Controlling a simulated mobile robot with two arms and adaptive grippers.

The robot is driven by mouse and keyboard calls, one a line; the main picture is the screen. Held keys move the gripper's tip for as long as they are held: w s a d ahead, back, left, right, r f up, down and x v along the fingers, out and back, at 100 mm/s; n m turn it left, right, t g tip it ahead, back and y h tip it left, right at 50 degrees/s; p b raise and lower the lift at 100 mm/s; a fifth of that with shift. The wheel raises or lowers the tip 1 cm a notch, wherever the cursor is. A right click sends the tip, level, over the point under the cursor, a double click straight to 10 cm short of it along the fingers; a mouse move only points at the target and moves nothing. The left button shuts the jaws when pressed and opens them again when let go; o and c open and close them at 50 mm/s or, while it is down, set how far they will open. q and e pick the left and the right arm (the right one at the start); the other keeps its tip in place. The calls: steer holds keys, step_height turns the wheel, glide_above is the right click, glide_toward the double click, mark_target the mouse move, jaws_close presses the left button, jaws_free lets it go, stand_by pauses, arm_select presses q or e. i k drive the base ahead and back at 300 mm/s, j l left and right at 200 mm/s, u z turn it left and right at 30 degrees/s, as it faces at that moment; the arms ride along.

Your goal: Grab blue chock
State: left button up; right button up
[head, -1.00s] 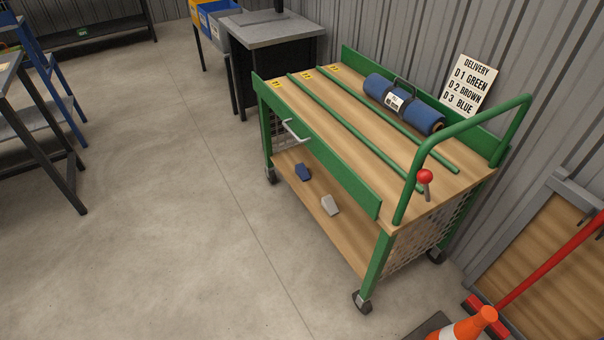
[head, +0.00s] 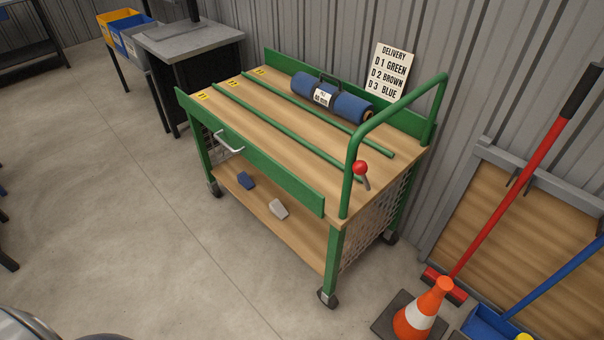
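The blue chock (head: 246,180) is a small dark blue wedge on the wooden lower shelf (head: 286,241) of the green cart. A grey-white chock (head: 278,208) lies to its right, a little apart from it. The cart's top deck (head: 270,93) is above the chocks, and they show below its green front board (head: 250,157). Neither of my grippers is in view.
A blue roll (head: 345,105) lies on the cart's top. A red-knobbed lever (head: 361,169) is at the cart's right end. An orange cone (head: 423,310) and a red-handled tool (head: 508,188) stand at right. The floor (head: 130,210) left of the cart is clear.

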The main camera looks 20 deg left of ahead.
mark_target(243, 179)
steer(key=i+j+z, duration=0.15)
steer(key=j+z, duration=0.3)
steer(key=j, duration=0.3)
steer(key=j+z, duration=0.4)
steer(key=j, duration=0.35)
steer(key=j+z, duration=0.45)
steer(key=j, duration=0.35)
